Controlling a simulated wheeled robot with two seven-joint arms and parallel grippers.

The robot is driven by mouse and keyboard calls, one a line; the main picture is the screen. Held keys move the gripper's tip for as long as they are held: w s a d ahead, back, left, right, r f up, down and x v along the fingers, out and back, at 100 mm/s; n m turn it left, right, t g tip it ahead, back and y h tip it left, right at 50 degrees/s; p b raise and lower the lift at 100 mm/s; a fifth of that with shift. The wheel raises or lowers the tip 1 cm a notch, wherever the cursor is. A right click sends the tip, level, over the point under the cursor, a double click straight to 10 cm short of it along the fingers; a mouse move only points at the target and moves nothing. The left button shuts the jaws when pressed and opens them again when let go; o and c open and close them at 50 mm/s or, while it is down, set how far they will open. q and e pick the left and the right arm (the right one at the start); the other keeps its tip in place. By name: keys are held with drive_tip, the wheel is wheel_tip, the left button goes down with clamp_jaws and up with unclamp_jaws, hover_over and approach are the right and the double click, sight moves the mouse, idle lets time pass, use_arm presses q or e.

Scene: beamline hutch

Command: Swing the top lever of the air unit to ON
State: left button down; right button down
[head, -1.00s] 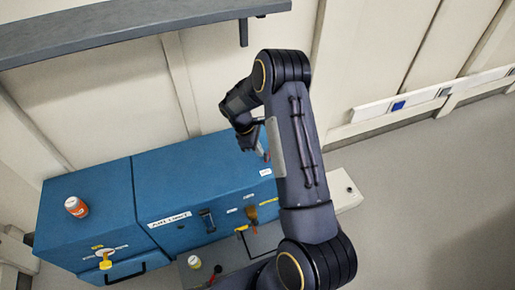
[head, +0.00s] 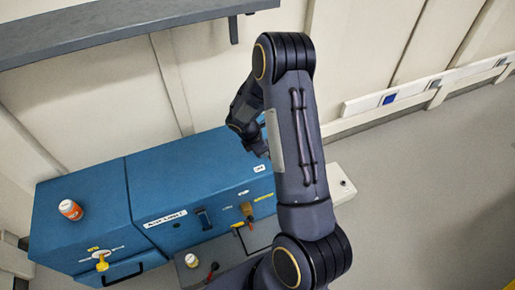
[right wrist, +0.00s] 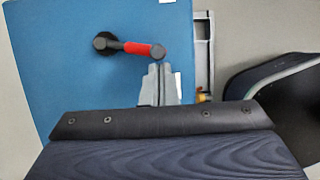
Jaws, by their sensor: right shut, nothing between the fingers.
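In the right wrist view a lever (right wrist: 135,47) with a red grip and black ends lies across a blue panel (right wrist: 60,60). Its round black hub is at the left, and its knobbed end is at the right. My right gripper (right wrist: 157,70) is shut and empty, its fingertips just below the knobbed end. I cannot tell whether they touch it. In the head view my right gripper (head: 262,150) is over the right part of the blue unit (head: 160,175), partly hidden by my arm. The lever cannot be made out there. My left gripper is not in view.
An orange jar (head: 70,209) stands on the left blue box. A yellow valve (head: 102,262) and a dark handle (head: 205,218) are on the fronts. A grey shelf (head: 120,30) runs above. Grey floor (head: 430,190) is clear at the right.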

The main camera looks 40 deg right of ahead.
drive_tip(key=s+d+n+t, duration=0.1)
drive_tip(key=n, duration=0.1)
drive_tip(key=s+d+n, duration=0.1)
drive_tip(key=d+n, duration=0.1)
drive_tip(key=shift+s+n+t, duration=0.15)
drive_tip(key=shift+n+t, duration=0.15)
drive_tip(key=shift+t, duration=0.1)
drive_tip(key=shift+s+d+n+t, duration=0.3)
drive_tip(key=shift+d+n, duration=0.3)
drive_tip(key=shift+n, duration=0.4)
drive_tip(key=shift+s+d+n+t, duration=0.15)
drive_tip(key=shift+d+n+t, duration=0.25)
drive_tip(key=shift+d+n, duration=0.35)
drive_tip(key=shift+n, duration=0.25)
drive_tip(key=shift+w+p, duration=0.2)
drive_tip(key=shift+p, duration=0.1)
drive_tip(key=shift+w+a+p, duration=0.1)
drive_tip(key=shift+w+p, duration=0.35)
drive_tip(key=shift+w, duration=0.2)
